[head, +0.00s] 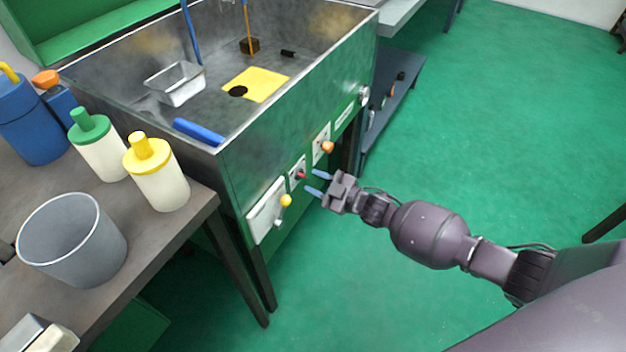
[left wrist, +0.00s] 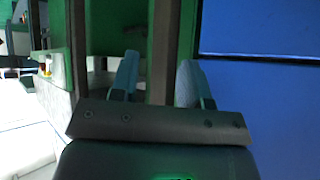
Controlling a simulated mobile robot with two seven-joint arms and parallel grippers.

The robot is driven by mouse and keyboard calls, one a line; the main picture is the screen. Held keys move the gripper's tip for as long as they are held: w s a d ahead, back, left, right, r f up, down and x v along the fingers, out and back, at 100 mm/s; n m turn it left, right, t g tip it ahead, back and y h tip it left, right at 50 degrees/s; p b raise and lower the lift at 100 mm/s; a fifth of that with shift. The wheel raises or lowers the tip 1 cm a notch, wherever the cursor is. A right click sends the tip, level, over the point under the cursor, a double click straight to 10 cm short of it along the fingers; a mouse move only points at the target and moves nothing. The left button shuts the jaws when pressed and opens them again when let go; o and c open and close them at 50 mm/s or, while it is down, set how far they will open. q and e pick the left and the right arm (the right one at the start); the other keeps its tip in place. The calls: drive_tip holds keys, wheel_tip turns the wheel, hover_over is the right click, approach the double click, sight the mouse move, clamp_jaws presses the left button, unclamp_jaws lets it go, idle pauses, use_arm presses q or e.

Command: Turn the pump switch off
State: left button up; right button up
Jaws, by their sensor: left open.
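The front of the steel sink-like tank carries a row of controls. A red knob (head: 301,175) sits on a small pale plate, between a yellow knob (head: 286,200) on a larger white plate and an orange knob (head: 327,147) on another plate. I cannot read which one is the pump switch. My right gripper (head: 311,182) is just in front of the red knob, its two blue fingers apart and pointing at it. I see no clear contact. My left gripper (left wrist: 158,82) shows only in the left wrist view, open with nothing between its fingers.
The steel tank (head: 240,175) holds a metal tray (head: 175,83) and a yellow plate (head: 257,84). A bench at the left bears bottles (head: 157,178) and a grey bucket (head: 72,240). Green floor (head: 480,130) is clear at the right. A blue panel (left wrist: 260,110) fills the left wrist view's right side.

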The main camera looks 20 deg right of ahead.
drive_tip(key=p+v, duration=0.1)
drive_tip(key=v, duration=0.8)
drive_tip(key=shift+s+d, duration=0.2)
